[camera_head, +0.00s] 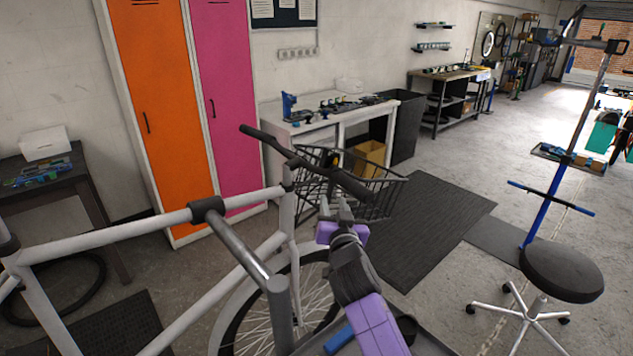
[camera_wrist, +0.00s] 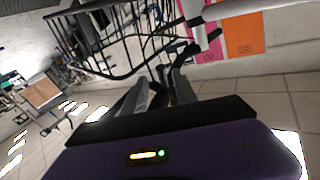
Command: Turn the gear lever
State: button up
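The cargo bike's black handlebar (camera_head: 300,160) runs across the middle of the head view, with a dark grip at each end. A small dark fitting (camera_head: 330,158) shows beside the bar near the right grip (camera_head: 350,185); I cannot tell if it is the gear lever. My gripper (camera_head: 336,208) is just below and in front of the right grip, appearing apart from it. In the wrist view its two grey fingers (camera_wrist: 160,88) stand a little apart with nothing clearly held. The gear lever is not clearly made out in either view.
A black wire basket (camera_head: 385,195) is close behind the handlebar and also fills the upper wrist view (camera_wrist: 125,45). The white bike frame (camera_head: 120,235) lies to the left. A black stool (camera_head: 562,270) and a blue repair stand (camera_head: 545,215) are at right.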

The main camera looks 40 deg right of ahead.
aim_at(329, 193)
jog(key=shift+w+d, duration=0.2)
jog(key=shift+w, duration=0.4)
jog(key=shift+p+x, duration=0.85)
jog(key=shift+x, duration=2.75)
grip_shut()
